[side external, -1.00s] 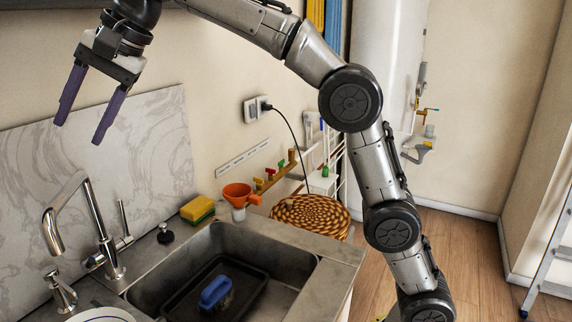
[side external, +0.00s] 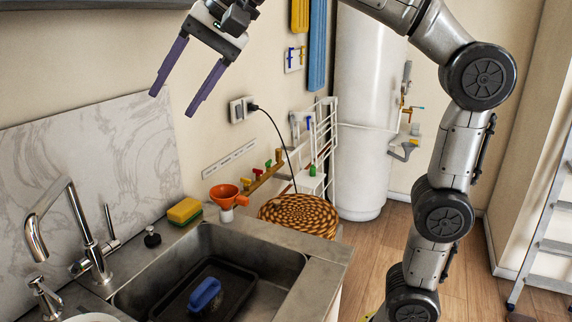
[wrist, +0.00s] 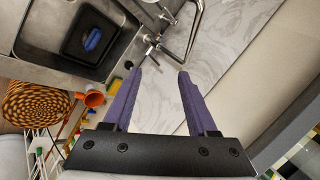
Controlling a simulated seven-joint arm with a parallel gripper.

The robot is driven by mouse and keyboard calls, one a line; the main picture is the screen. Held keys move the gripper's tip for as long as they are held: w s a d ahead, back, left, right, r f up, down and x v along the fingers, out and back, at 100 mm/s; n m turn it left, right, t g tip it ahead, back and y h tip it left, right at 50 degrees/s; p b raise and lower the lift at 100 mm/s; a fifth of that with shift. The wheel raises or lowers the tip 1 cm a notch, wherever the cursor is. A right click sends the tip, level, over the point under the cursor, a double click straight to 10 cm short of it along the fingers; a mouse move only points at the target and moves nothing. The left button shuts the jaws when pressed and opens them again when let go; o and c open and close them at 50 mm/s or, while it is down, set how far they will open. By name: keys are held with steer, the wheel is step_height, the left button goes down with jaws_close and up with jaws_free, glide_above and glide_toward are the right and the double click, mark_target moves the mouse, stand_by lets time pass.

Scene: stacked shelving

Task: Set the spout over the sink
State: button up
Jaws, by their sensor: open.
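The chrome faucet stands behind the sink at the left of the side external view. Its spout (side external: 48,207) bends over to the left, with the outlet tip pointing down beside the basin, not over it. The spout also shows in the wrist view (wrist: 197,25), right of the basin. The grey sink basin (side external: 285,262) lies to the right of the faucet; it is at upper left in the wrist view (wrist: 118,58). My gripper (side external: 172,104) is open and empty, high above the counter and apart from the faucet.
A dark tray with a blue-handled brush (side external: 205,294) sits in the basin. A yellow-green sponge (side external: 184,211), a black stopper (side external: 152,237) and an orange funnel (side external: 224,194) stand behind it. A soap dispenser (side external: 45,298) is near the spout. A marble panel (side external: 100,150) backs the counter.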

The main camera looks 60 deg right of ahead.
steer(key=s+d+f+n+h, duration=0.2)
steer(key=s+d+f, duration=0.5)
steer(key=s+f, duration=0.5)
steer(key=shift+s+f+n, duration=0.15)
steer(key=shift+s+n, duration=0.65)
steer(key=shift+c, duration=0.2)
